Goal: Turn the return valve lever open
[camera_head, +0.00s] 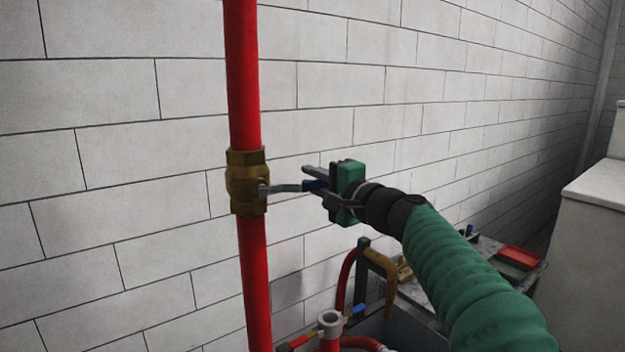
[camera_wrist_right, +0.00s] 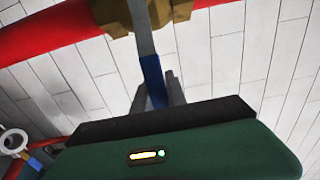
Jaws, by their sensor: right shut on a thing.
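The return valve is a brass body (camera_head: 246,182) on a vertical red pipe (camera_head: 243,90). Its lever (camera_head: 288,188) has a grey metal arm and a blue grip, and points out to the right, roughly level, across the pipe. My right gripper (camera_head: 318,184) is shut on the blue end of the lever. In the right wrist view the lever's blue grip (camera_wrist_right: 153,78) runs between the two grey fingers (camera_wrist_right: 160,92), and the brass valve (camera_wrist_right: 135,12) sits at the top. The fingertips' exact contact is partly hidden. My left gripper is not in view.
A white block wall (camera_head: 110,200) stands close behind the pipe. Below right are a smaller red pipe with a grey open fitting (camera_head: 331,319) and blue and red handles, a yellow-brown curved pipe (camera_head: 385,275), and a bench with a red tray (camera_head: 518,258). A pale cabinet (camera_head: 600,185) stands far right.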

